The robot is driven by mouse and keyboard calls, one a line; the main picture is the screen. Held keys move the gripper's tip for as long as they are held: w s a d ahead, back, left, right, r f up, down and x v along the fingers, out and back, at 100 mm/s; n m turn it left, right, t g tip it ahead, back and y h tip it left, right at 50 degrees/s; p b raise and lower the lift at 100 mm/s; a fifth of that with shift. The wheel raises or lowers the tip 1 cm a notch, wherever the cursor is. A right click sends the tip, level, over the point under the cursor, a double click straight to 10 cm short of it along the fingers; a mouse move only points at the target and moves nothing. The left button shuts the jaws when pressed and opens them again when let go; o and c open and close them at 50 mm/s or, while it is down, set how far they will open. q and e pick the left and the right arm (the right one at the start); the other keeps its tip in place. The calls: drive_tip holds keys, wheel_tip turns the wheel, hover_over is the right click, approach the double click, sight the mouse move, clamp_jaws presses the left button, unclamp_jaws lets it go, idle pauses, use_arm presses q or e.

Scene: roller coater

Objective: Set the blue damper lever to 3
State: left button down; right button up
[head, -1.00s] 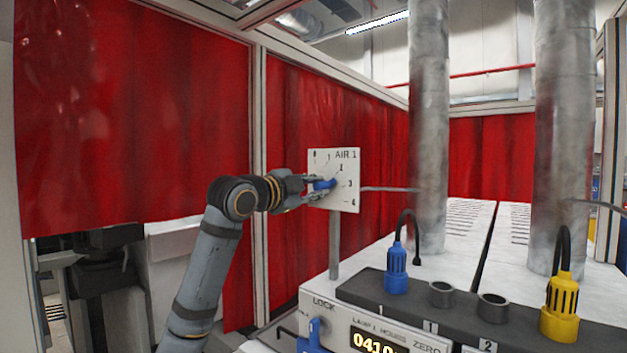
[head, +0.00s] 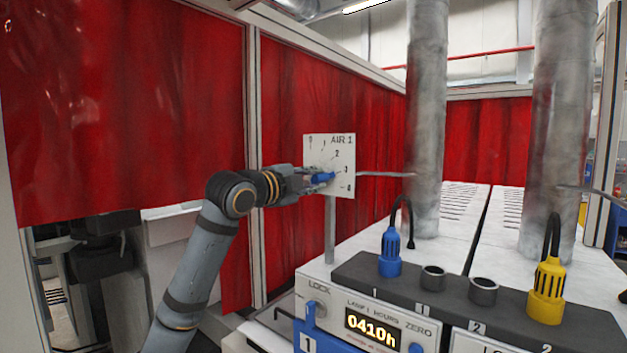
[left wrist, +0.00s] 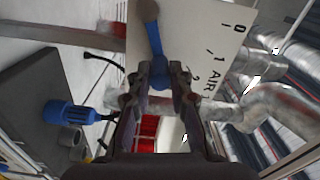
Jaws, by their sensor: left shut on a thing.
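The white AIR 1 plate (head: 345,144) stands on a grey post, with marks 0 to 4 along an arc. My left gripper (head: 318,178) reaches in from the left and is shut on the lever. In the left wrist view the blue lever (left wrist: 153,35) runs up from between my fingertips (left wrist: 160,82) against the plate (left wrist: 195,30). The fingers hide part of it. My right gripper is not in view.
A coater housing with a 0410h display (head: 372,327) stands at the lower right, with a blue plug (head: 390,255) and a yellow plug (head: 546,292) on top. Silver ducts (head: 427,120) rise behind. A red curtain (head: 120,110) hangs at the left.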

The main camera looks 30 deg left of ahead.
use_arm(q)
drive_tip(key=c, duration=1.2)
unclamp_jaws()
wheel_tip(320, 180, up, 10)
drive_tip(key=shift+d+f, duration=0.15)
drive_tip(key=shift+f, duration=0.05)
drive_tip(key=shift+s+r, duration=0.1)
drive_tip(key=shift+r, duration=0.1)
drive_tip(key=shift+a, duration=0.2)
